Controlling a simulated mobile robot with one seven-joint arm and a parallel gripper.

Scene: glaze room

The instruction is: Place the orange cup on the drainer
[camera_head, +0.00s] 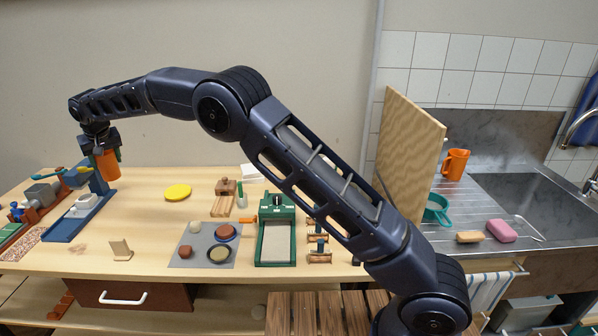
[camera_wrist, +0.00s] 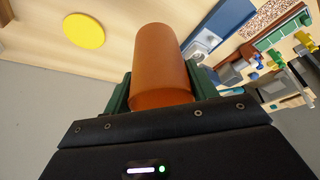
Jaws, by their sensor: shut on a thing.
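The orange cup (camera_wrist: 162,62) is between the green-padded fingers of my gripper (camera_wrist: 160,88) in the wrist view. In the head view my gripper (camera_head: 100,143) is at the far left, shut on the orange cup (camera_head: 107,166), which hangs below it above the left part of the table. The drainer (camera_head: 478,190) is the ridged metal surface at the right, beside the sink. An orange jug with a handle (camera_head: 455,164) stands at its back.
A wooden board (camera_head: 408,150) stands upright between the table and the drainer. A teal strainer (camera_head: 436,209), a sponge (camera_head: 469,237) and pink soap (camera_head: 501,231) are around the drainer's front. A yellow disc (camera_head: 178,192) and a green tray (camera_head: 275,240) are on the table.

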